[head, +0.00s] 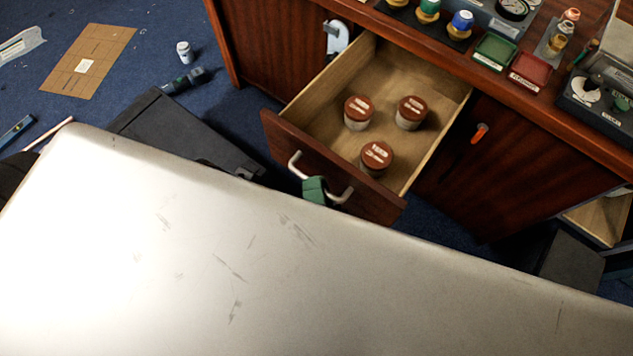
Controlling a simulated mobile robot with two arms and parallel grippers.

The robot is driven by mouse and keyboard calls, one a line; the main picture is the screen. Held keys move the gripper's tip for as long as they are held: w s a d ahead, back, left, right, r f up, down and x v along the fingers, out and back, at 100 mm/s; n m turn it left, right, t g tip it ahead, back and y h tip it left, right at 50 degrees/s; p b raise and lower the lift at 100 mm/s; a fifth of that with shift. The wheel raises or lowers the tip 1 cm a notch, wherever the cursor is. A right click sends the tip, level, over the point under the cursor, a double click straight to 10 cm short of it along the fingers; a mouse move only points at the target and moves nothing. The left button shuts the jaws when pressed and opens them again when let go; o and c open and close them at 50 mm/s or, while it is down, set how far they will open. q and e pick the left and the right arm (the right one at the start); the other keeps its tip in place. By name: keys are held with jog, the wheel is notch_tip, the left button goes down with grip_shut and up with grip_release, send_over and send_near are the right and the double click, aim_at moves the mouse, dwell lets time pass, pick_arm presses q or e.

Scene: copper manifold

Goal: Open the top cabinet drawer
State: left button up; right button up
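The top cabinet drawer (441,122) stands pulled well out of the dark wooden cabinet (270,45). Its pale wood inside shows, with three brown-lidded jars (357,112) in it. The drawer's dark red-brown front (275,135) carries a curved metal handle (296,165). My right gripper (314,190) shows only as green fingertips at the middle of this handle, covering part of the bar. The fingertips look closed around the bar; the rest of the gripper is hidden. My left gripper is not in view.
An orange handle (480,132) is on the right door. Cardboard (90,60) and a small white cup (184,52) are on the blue floor. The lower half is blocked close up.

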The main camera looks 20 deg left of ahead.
jog(key=shift+o, duration=0.9)
jog(key=v, duration=1.1)
